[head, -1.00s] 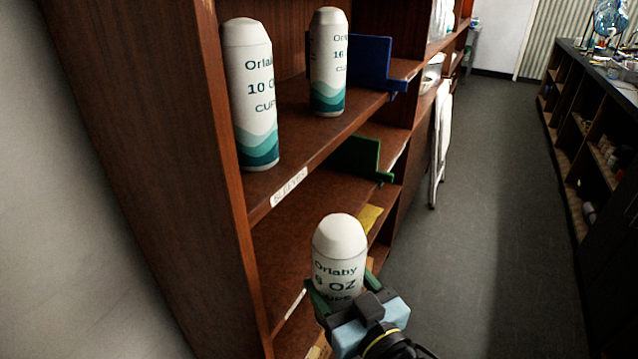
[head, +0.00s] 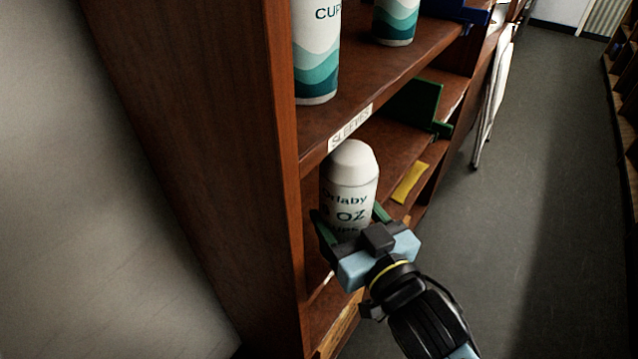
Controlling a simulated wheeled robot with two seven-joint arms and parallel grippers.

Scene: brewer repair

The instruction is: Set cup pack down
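The cup pack (head: 350,185) is a white cylinder with a domed top, lettered "Orlaby ... OZ CUPS". My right gripper (head: 350,228) has its green fingers on either side of the pack's lower part and is shut on it. The pack is upright, at the front opening of the shelf below the "SLEEVES" label (head: 350,127). The gripper hides its base, so I cannot tell whether it touches a shelf board. My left gripper is not in view.
Two other packs, one near (head: 317,60) and one farther back (head: 395,22), stand on the shelf above. A green bracket (head: 412,103) and a yellow piece (head: 409,183) are on the shelf beyond. The cabinet's side panel (head: 205,130) is close on the left. Open floor (head: 540,170) lies right.

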